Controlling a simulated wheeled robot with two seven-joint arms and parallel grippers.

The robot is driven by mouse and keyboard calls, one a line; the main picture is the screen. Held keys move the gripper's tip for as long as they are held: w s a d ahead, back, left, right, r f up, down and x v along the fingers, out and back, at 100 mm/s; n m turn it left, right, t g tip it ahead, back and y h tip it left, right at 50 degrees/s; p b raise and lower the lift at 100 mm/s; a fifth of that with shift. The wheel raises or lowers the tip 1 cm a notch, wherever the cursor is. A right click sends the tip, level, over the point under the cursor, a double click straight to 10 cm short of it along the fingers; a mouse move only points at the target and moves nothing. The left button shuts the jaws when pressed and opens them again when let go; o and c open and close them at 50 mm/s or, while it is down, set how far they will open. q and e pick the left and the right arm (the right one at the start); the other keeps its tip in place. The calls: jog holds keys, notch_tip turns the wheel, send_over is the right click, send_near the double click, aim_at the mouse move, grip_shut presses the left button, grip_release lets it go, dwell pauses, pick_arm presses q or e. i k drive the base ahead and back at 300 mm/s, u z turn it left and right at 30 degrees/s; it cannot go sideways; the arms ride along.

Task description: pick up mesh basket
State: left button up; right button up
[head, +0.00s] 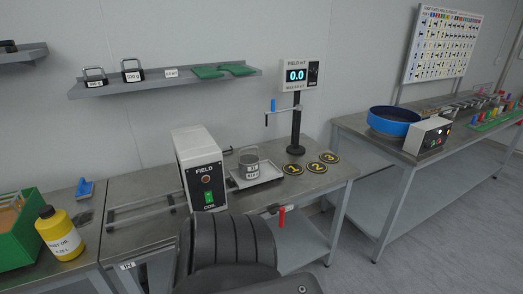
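A small grey can-like container (249,167) with a thin raised handle and a dark label stands upright on a pale square tray on the middle bench. It may be the mesh basket; its wall is too small to show whether it is mesh. It stands just right of the white box marked FIELD COIL (200,170). Neither of my grippers can be made out in the head view, and nothing is seen touching the container.
A post with a 0.0 display (296,76) stands behind the container. Numbered discs (316,167) lie to its right. A shelf (165,83) with weights hangs above. A yellow bottle (59,233) and green bin (20,238) stand left. A blue round pan (393,121) is on the right bench.

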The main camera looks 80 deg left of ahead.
aim_at(248, 165)
jog(key=u, duration=0.45)
jog(key=i, duration=0.75)
jog(key=u, duration=0.75)
